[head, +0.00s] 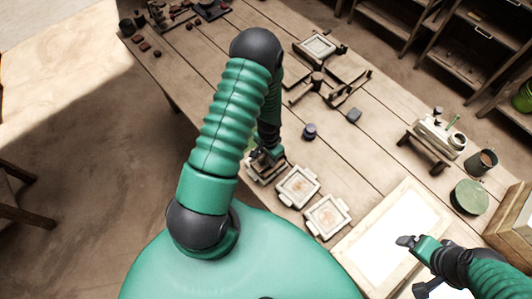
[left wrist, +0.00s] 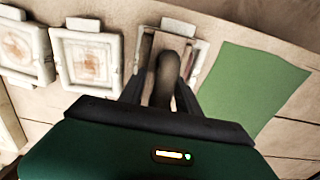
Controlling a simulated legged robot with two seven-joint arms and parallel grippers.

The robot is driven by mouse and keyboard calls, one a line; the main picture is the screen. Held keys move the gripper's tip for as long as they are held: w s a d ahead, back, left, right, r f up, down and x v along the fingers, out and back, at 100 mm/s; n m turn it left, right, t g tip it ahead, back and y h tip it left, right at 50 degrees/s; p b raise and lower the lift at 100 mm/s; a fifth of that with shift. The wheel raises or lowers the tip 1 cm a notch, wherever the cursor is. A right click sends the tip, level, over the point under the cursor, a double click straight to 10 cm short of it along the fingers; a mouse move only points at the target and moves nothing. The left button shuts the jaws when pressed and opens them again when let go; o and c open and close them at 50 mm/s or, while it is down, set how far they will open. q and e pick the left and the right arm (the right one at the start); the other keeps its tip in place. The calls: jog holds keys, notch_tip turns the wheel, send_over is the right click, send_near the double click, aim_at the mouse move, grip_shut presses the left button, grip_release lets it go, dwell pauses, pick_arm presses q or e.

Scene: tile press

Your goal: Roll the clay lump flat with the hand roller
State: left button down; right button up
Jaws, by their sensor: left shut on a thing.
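My left gripper (head: 266,156) reaches down at the near table edge, partly hidden by my arm. In the left wrist view its fingers (left wrist: 160,92) are shut on a dark, rounded, handle-like thing (left wrist: 168,75); I cannot tell whether it is the hand roller. It stands over a pale frame (left wrist: 197,62) whose inside is mostly covered. I cannot make out the clay lump for certain. A small dark purple round thing (head: 309,131) sits on the table beyond. My right gripper (head: 414,267) is open and empty above a white panel (head: 390,240).
Two pale framed tiles (head: 298,186) (head: 327,215) lie in a row beside the left gripper. A green sheet (left wrist: 250,90) lies right of the frame in the left wrist view. A dark-roller rack (head: 425,153), a cup (head: 481,162) and a green round lid (head: 471,197) stand at right.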

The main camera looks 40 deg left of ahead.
pick_arm(q)
jog(key=shift+s+d+f, duration=0.1)
jog(key=shift+d+f, duration=0.1)
jog(key=shift+d, duration=0.4)
jog(key=shift+a+r+p, duration=0.1)
jog(key=shift+r+p, duration=0.35)
notch_tip(320, 180, up, 6)
jog(key=p, duration=0.5)
jog(key=shift+r, duration=0.2)
jog(key=shift+f, duration=0.15)
